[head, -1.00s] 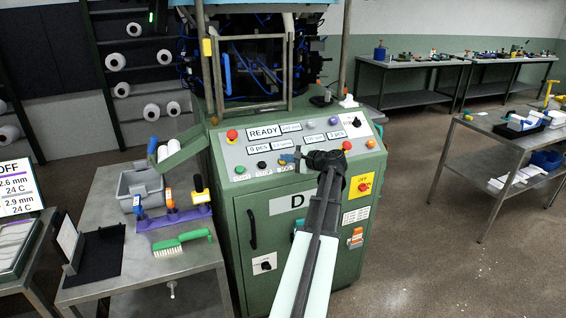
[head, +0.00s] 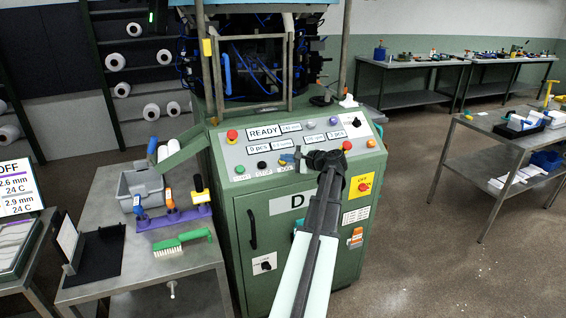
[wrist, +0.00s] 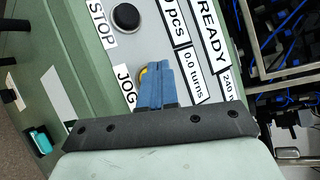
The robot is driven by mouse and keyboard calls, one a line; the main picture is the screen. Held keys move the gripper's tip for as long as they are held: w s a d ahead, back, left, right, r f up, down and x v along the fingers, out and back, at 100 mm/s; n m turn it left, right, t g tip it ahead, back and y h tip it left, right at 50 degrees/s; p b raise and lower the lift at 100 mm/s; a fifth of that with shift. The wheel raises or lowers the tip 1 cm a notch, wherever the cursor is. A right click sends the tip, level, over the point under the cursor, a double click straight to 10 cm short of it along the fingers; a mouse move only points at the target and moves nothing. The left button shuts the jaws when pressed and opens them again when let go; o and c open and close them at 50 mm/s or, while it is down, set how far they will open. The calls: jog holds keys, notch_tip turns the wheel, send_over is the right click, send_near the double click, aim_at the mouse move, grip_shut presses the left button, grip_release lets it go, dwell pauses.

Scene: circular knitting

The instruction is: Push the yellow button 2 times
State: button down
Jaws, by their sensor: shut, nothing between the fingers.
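The yellow button is mostly hidden behind my fingers, and a sliver of its yellow rim (wrist: 142,74) shows in the wrist view beside the JOG label (wrist: 126,87). My gripper (wrist: 158,75) has blue fingers, shut together with nothing between them. They point at the panel right over the button. I cannot tell whether the fingertips touch it or whether it is pressed in. In the head view my gripper (head: 288,158) is at the lower middle of the sloped control panel, just above the JOG label.
A black STOP button (wrist: 126,17) and a green START button (head: 239,169) sit left of the yellow one in the head view. A red knob (head: 232,135) stands at the panel's upper left. The panel display (head: 264,132) reads READY. A side table (head: 140,270) holds tools.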

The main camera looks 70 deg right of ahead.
jog(key=shift+r, duration=0.1)
jog(key=r, duration=0.1)
jog(key=s+a+r, duration=0.1)
jog(key=r, duration=0.1)
jog(key=s+a+r, duration=0.1)
jog(key=shift+s+a+r, duration=0.25)
jog(key=shift+r, duration=0.15)
dwell(0.4)
dwell(0.7)
